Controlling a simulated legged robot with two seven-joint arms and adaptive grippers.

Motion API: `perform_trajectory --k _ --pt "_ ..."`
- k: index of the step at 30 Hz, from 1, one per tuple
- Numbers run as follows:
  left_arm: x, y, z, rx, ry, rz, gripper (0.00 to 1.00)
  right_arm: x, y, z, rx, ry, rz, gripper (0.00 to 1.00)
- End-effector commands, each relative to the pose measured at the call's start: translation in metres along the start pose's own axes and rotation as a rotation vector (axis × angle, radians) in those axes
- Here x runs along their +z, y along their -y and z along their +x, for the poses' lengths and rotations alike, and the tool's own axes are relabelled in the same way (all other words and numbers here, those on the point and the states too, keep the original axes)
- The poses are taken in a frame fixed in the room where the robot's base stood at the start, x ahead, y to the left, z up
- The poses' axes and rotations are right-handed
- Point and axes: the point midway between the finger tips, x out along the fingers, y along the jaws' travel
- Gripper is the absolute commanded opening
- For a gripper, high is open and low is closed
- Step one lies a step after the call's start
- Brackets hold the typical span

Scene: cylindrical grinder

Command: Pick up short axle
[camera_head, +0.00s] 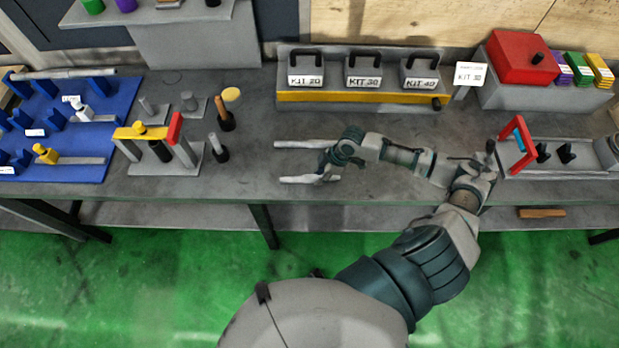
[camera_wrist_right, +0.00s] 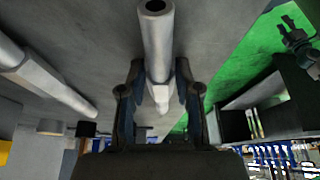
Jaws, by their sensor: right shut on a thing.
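Two grey stepped axles lie side by side near the middle of the workbench in the head view. The nearer one, which looks like the short axle (camera_head: 297,180), is close to the bench's front edge. My right gripper (camera_head: 325,168) reaches in from the right and is shut on it. In the right wrist view the short axle (camera_wrist_right: 157,45) runs between the two fingers of my right gripper (camera_wrist_right: 160,95). I cannot tell whether it touches the bench. The other axle (camera_head: 292,145) lies just behind; it also shows at left in the wrist view (camera_wrist_right: 55,85). My left gripper is out of view.
A blue rack (camera_head: 60,135) and a grey fixture with a yellow bar (camera_head: 140,132) stand left. A kit shelf (camera_head: 350,98) is behind. A red box (camera_head: 522,58) and a fixture with a red frame (camera_head: 516,145) stand right. Bare bench (camera_head: 245,170) lies left of the axles.

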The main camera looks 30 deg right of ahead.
Motion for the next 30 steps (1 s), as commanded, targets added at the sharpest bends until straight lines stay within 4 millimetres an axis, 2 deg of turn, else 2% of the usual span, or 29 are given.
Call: perform_trajectory --k 11,22,26,30 --pt "0.001 0.0 0.0 0.0 0.001 0.001 0.4 0.0 -0.001 -0.002 0.002 0.003 0.0 0.0" --pt "0.004 0.001 -0.001 -0.001 0.003 0.001 0.4 -0.016 0.001 -0.036 0.004 0.0 -0.002 0.0" --pt "0.005 0.001 -0.001 -0.001 0.004 0.001 0.4 -0.024 0.025 -0.032 0.0 0.0 -0.005 0.0" --pt "0.005 0.001 -0.001 -0.001 0.003 0.001 0.4 -0.037 0.057 -0.03 -0.001 -0.001 -0.006 0.0"
